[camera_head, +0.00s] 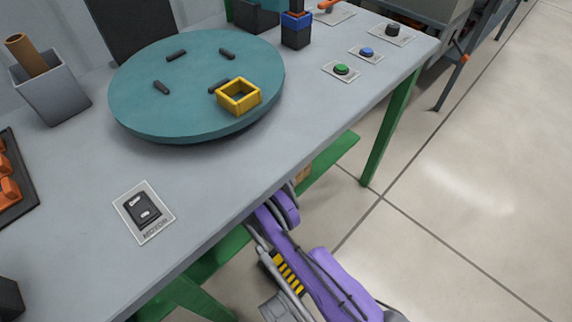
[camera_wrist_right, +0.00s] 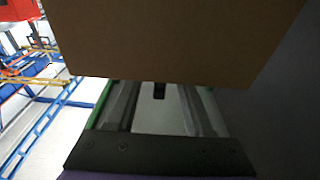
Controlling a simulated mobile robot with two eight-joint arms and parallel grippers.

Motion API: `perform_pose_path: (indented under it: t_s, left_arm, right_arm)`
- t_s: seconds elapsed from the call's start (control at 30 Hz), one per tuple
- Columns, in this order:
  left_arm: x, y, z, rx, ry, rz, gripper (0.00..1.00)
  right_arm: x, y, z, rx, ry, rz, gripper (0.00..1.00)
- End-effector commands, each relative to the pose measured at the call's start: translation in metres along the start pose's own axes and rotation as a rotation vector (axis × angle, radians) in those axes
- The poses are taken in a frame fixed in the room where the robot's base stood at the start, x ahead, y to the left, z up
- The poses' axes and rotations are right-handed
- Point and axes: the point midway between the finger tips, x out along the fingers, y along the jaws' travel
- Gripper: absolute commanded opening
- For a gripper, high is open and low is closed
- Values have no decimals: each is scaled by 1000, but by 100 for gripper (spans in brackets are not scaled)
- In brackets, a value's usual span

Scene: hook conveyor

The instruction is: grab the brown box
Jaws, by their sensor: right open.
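The brown box (camera_wrist_right: 175,35) fills the upper middle of the right wrist view, very close to the camera. My right gripper (camera_wrist_right: 160,108) is open, with its two grey fingers running up towards the box's lower edge. The box hides the far ends of the fingers, and I cannot tell whether they touch it. In the head view only a small brown patch of the box (camera_head: 302,173) shows below the table edge, beside my purple right arm. The tabletop hides the right gripper there. My left gripper is in neither view.
The grey table (camera_head: 190,205) with green legs stands over my right arm's reach. On it are a teal turntable (camera_head: 180,105) with a yellow square frame (camera_head: 238,95), a motor switch plate (camera_head: 144,212) and several buttons. The floor at right is clear.

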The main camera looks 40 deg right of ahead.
Motion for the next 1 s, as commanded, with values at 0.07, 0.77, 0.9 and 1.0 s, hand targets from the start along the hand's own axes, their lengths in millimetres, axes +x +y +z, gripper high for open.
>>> perform_pose_path:
  t_s: [0.07, 0.77, 0.9, 1.0]
  left_arm:
    - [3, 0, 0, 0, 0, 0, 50]
    - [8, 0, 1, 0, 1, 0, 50]
    - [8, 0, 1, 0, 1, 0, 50]
    - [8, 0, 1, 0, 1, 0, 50]
  right_arm:
    - [10, 0, -1, 0, 0, 1, 52]
    - [46, 1, -3, 0, 0, 0, 13]
    - [46, 1, -3, 0, 0, 0, 0]
    - [46, 1, -3, 0, 0, 0, 0]
